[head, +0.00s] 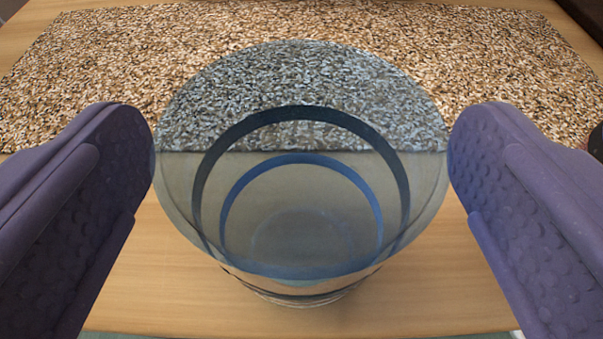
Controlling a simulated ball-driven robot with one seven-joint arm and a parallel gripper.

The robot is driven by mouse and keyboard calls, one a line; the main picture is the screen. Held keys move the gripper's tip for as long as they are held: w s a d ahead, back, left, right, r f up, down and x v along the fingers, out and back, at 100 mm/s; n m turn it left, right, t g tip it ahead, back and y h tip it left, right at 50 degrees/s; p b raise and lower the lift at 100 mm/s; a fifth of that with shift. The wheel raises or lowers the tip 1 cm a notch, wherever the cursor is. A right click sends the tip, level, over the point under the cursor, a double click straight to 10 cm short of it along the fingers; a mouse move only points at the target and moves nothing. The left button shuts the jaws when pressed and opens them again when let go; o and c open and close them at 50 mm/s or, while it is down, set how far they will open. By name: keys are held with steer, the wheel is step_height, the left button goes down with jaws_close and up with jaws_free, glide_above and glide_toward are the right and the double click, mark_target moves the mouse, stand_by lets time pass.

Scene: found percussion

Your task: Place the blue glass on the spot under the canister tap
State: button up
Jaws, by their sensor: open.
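The blue glass (300,220) is a clear, blue-tinted tumbler with darker blue rings, seen from above and behind its rim. It stands in the middle of the view at the near side of the wooden table. My gripper (302,140) is open, with one purple padded finger on each side of the glass. The fingers reach close to the rim on both sides; whether they touch it I cannot tell. The glass holds no visible contents. The canister, its tap and the spot under it are not recognisable in this view.
A speckled brown and cream mat (480,60) covers the table behind the glass. The wooden table (440,290) is bare around the glass, and its near edge shows at the bottom. A dark object (597,142) is cut off at the right edge.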

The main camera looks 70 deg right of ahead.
steer(key=c, duration=1.8)
steer(key=shift+r, duration=0.1)
steer(key=shift+r+p, duration=0.45)
steer(key=shift+r, duration=0.15)
step_height(320, 180, up, 2)
steer(key=shift+r+p, duration=0.2)
steer(key=shift+p, duration=0.55)
steer(key=shift+s+a+r+p, duration=0.2)
steer(key=shift+s+a+p, duration=1.2)
steer(key=shift+s+p, duration=1.1)
steer(key=shift+s+a+r+p, duration=0.25)
steer(key=shift+s+a+p, duration=1.15)
steer(key=shift+s+p, duration=1.15)
steer(key=shift+s+a+r+p, duration=0.2)
steer(key=shift+s+a+p, duration=1.4)
steer(key=shift+p, duration=1.6)
